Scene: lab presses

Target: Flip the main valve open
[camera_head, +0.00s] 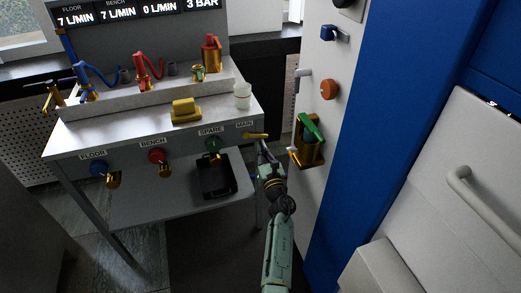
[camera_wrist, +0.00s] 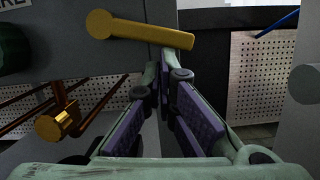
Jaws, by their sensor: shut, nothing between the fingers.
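The main valve's yellow lever (camera_head: 257,136) lies roughly level at the right end of the bench front, beside the MAIN label (camera_head: 244,124). In the wrist view the lever (camera_wrist: 145,32) runs from a round hub at left to a free end at right, tilted slightly down. My gripper (camera_head: 261,147) is just below the lever in the head view. In the wrist view its purple-padded fingers (camera_wrist: 167,70) are shut and empty, with their tips close under the lever's right part. I cannot tell whether they touch it.
Blue (camera_head: 98,169), red (camera_head: 157,156) and green (camera_head: 212,145) knobs sit left along the bench front. A black tray (camera_head: 216,178) lies on the lower shelf. A white panel with a green handle (camera_head: 311,128) stands close right of my arm.

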